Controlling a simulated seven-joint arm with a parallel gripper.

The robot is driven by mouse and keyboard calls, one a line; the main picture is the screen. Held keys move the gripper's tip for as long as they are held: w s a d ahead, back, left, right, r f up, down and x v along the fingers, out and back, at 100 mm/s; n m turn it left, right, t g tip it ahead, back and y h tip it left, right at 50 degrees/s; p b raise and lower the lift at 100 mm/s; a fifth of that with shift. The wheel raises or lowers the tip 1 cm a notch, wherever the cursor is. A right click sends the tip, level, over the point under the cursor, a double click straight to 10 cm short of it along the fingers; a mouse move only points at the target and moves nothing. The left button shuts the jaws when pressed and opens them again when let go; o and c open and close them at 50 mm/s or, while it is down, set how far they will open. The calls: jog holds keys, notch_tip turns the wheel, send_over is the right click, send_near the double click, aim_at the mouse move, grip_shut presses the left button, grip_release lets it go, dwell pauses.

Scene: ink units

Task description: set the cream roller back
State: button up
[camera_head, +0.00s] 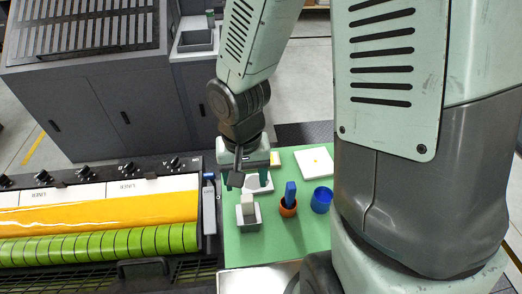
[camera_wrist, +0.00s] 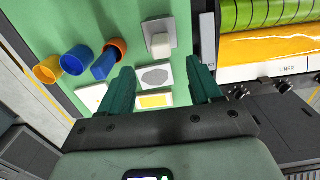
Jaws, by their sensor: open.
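The cream roller (camera_head: 248,203) is a pale block standing upright at a grey square holder (camera_head: 256,222) on the green mat. In the wrist view, the roller (camera_wrist: 161,46) shows against the grey holder (camera_wrist: 153,25); I cannot tell how deep it sits. My gripper (camera_head: 246,182) is just behind the roller in the head view, above a white card. In the wrist view, my gripper (camera_wrist: 162,72) has its two teal fingers wide apart with nothing between them. The roller lies beyond the fingertips, apart from them.
On the green mat (camera_head: 260,248) stand an orange cup (camera_head: 288,210) with a blue block (camera_head: 290,192) and a blue cup (camera_head: 322,199). A yellow cup (camera_wrist: 47,70) shows too. A grey-marked white card (camera_wrist: 155,77) lies below the fingers. A press with an orange roll (camera_head: 100,216) borders the mat's left.

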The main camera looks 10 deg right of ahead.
jog(key=d+r+t+h, duration=0.1)
jog(key=d+r+t, duration=0.3)
jog(key=r, duration=0.9)
jog(key=s+d+r+t, duration=0.1)
jog(key=s+d+r, duration=0.1)
jog(key=s+r, duration=0.2)
jog(key=s+d+r+y, duration=0.1)
jog(key=s+d+r, duration=0.2)
jog(key=r, duration=0.6)
jog(key=shift+s+r+t, duration=0.15)
jog(key=shift+s+t, duration=0.25)
jog(key=shift+s, duration=0.15)
